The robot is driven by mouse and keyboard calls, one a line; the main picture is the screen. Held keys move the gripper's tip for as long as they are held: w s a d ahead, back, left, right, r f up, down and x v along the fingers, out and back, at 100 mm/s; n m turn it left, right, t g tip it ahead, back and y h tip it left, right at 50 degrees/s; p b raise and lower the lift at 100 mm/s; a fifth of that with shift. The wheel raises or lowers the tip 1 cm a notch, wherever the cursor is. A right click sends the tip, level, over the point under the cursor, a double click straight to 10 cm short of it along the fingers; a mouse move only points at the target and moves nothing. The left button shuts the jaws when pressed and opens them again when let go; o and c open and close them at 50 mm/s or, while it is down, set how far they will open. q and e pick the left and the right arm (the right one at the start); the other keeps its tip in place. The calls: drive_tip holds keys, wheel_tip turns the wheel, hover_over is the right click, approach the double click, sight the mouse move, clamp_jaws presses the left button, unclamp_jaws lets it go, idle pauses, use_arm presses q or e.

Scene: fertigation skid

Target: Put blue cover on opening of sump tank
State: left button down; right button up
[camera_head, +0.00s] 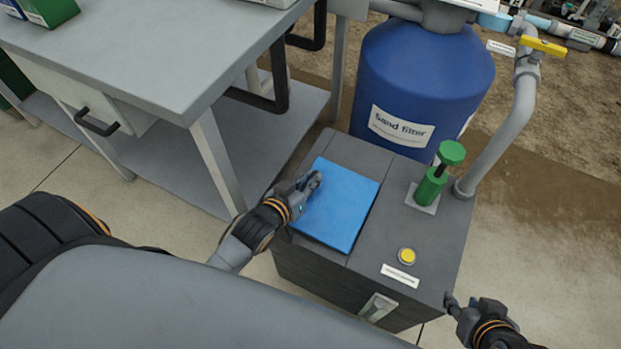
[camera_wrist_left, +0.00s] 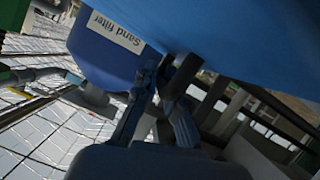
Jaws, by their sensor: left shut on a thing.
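The blue cover (camera_head: 345,208) is a flat square panel over the left part of the grey sump tank's top (camera_head: 385,239). The tank opening is not visible. My left gripper (camera_head: 312,181) is at the cover's left side and is shut on it. In the left wrist view, the fingers (camera_wrist_left: 166,98) close around a dark part by the large blue surface of the cover (camera_wrist_left: 245,40). I cannot tell whether the cover rests on the tank or is held just above it. My right gripper (camera_head: 460,303) is at the tank's front right corner, apart from the cover; its finger opening is unclear.
A blue sand filter (camera_head: 420,80) stands behind the tank. A green valve (camera_head: 435,178), a yellow button (camera_head: 406,256) and a grey pipe (camera_head: 503,135) are on the tank's right side. A grey workbench (camera_head: 150,45) with a lower shelf stands close on the left.

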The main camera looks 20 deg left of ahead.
idle(0.3)
use_arm(q)
drive_tip(key=c, duration=1.3)
unclamp_jaws()
drive_tip(key=shift+c, duration=0.2)
use_arm(e)
drive_tip(key=shift+r, duration=0.1)
drive_tip(key=shift+w, duration=0.1)
use_arm(q)
drive_tip(key=v, duration=1.2)
drive_tip(key=shift+a, duration=0.1)
